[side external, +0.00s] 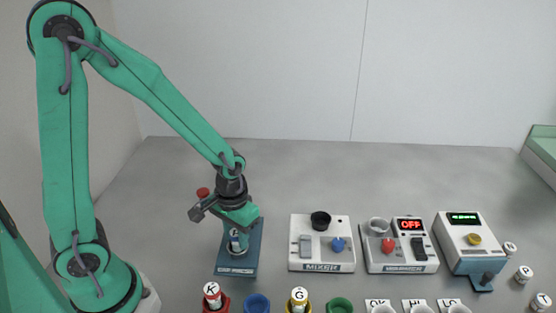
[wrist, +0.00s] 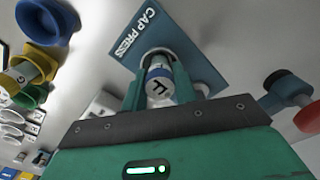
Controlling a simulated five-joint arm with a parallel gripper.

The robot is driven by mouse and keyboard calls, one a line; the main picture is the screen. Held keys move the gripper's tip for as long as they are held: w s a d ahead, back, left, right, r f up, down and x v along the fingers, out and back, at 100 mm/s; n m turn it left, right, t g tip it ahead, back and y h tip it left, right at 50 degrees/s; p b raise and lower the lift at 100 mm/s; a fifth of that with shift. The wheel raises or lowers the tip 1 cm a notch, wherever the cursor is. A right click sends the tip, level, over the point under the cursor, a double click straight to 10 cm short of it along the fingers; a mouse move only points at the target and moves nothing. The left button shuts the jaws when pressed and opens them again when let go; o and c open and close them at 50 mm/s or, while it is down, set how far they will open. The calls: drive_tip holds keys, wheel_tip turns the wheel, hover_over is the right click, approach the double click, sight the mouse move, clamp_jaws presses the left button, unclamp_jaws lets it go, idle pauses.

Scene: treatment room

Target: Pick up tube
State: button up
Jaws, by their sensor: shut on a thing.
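A white tube with a blue band and a letter that looks like F (wrist: 158,87) stands in the cap press. My gripper (wrist: 159,92) is shut on this tube, with one green finger on each side. In the side external view my gripper (side external: 238,238) is low over the blue cap press (side external: 236,268), and the tube shows only partly between the fingers. The cap press (wrist: 205,60) also shows in the wrist view. The lower end of the tube is hidden, so I cannot tell whether it is lifted.
A red knob (side external: 203,192) rises beside my wrist. Tube K (side external: 212,293) and tube G (side external: 299,297) stand in holders in front. A blue holder (side external: 256,303) is between them. The mixer (side external: 321,263) and a device reading OFF (side external: 398,262) stand to the right.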

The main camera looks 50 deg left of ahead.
sight(236, 233)
drive_tip(key=shift+r, duration=0.15)
drive_tip(key=shift+r, duration=1.15)
drive_tip(key=shift+s+d+r, duration=0.1)
drive_tip(key=shift+d+r, duration=0.05)
drive_tip(key=shift+r, duration=0.75)
drive_tip(key=s+d+r, duration=0.6)
drive_tip(key=s+d, duration=0.1)
drive_tip(key=d, duration=0.2)
drive_tip(key=shift+r, duration=0.3)
drive_tip(key=shift+w, duration=0.15)
drive_tip(key=w+n, duration=0.4)
drive_tip(key=w, duration=2.2)
drive_tip(key=shift+a+f+n, duration=0.25)
drive_tip(key=shift+f+n, duration=0.05)
drive_tip(key=shift+f, duration=0.15)
